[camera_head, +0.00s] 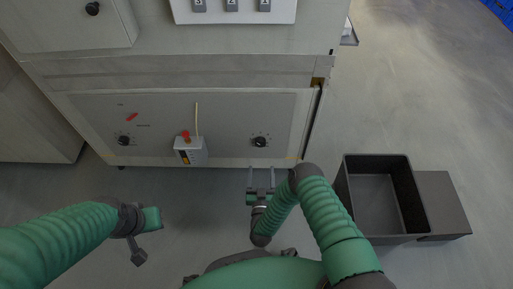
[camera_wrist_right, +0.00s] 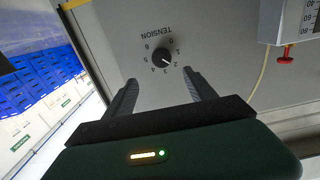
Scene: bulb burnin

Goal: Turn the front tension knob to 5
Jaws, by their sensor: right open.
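The tension knob (camera_head: 260,141) is a small black dial on the right of the grey front panel. In the right wrist view the knob (camera_wrist_right: 161,57) shows upside down below the word TENSION, with a number scale around it. Its pale pointer mark seems to lie near 2 to 3. My right gripper (camera_head: 261,174) is open and empty, just short of the panel. In the wrist view its fingers (camera_wrist_right: 160,82) point toward the knob, one to each side, not touching it. My left gripper (camera_head: 146,232) hangs at the lower left, away from the panel; its jaws are unclear.
Another black knob (camera_head: 124,140) and a red switch (camera_head: 132,117) are on the panel's left. A pale box with a red button (camera_head: 186,135) hangs mid-panel on a yellowish cable (camera_head: 197,118). A dark bin (camera_head: 345,190) stands on the floor at the right.

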